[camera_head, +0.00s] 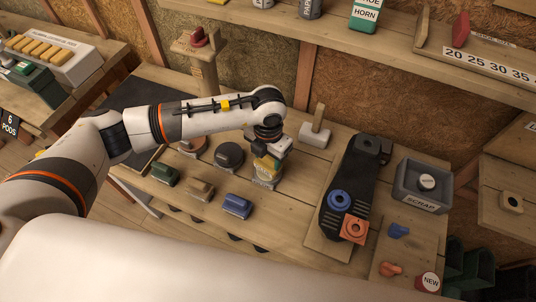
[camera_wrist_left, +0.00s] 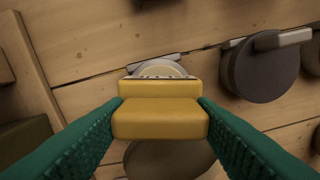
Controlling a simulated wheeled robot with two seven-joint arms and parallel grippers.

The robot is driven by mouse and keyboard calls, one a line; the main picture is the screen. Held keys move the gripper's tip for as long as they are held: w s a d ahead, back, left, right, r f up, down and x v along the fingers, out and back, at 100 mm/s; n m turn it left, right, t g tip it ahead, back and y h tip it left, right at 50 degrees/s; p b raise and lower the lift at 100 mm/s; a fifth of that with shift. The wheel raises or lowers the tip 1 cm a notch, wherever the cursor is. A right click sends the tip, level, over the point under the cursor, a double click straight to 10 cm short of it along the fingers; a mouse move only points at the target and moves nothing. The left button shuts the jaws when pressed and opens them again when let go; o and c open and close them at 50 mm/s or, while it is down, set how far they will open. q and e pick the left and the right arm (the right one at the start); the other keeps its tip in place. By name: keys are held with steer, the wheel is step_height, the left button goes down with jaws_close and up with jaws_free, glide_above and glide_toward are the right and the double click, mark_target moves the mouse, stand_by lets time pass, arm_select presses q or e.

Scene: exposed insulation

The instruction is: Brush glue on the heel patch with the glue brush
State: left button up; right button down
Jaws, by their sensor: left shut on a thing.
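My left gripper (camera_head: 268,158) is over the workbench, shut on a yellow block-shaped handle, which I take to be the glue brush (camera_head: 266,164). In the left wrist view the yellow handle (camera_wrist_left: 160,118) sits between the two green fingers (camera_wrist_left: 160,125). A pale round pot (camera_head: 265,182) is directly under the handle, and its rim shows behind it in the wrist view (camera_wrist_left: 160,69). The brush's lower end is hidden. A long black sole-like form (camera_head: 348,185) lies to the right, with a blue ring (camera_head: 339,201) and an orange square piece (camera_head: 354,230), possibly the heel patch, at its near end.
Green (camera_head: 165,174), tan (camera_head: 200,189) and blue (camera_head: 236,206) blocks lie left of and before the pot. A dark round lidded tin (camera_head: 229,156) is beside it. A hammer (camera_head: 316,130) stands behind; a grey scrap bin (camera_head: 421,186) is at right.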

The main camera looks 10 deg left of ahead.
stand_by(0.4)
arm_select(q)
steer(key=shift+r+p, duration=0.6)
steer(key=shift+r, duration=0.2)
steer(key=shift+r+p, duration=1.6)
steer(key=shift+r, duration=1.15)
steer(key=m, duration=0.1)
steer(key=a+r+m, duration=0.1)
steer(key=shift+s+m, duration=0.15)
steer(key=shift+m, duration=0.15)
steer(key=s+a+r+m, duration=0.4)
steer(key=m, duration=1)
steer(key=s+a+r+m, duration=0.3)
steer(key=a+r+m, duration=0.1)
steer(key=m, duration=1)
steer(key=shift+s+a+r, duration=0.4)
steer(key=shift+r, duration=0.25)
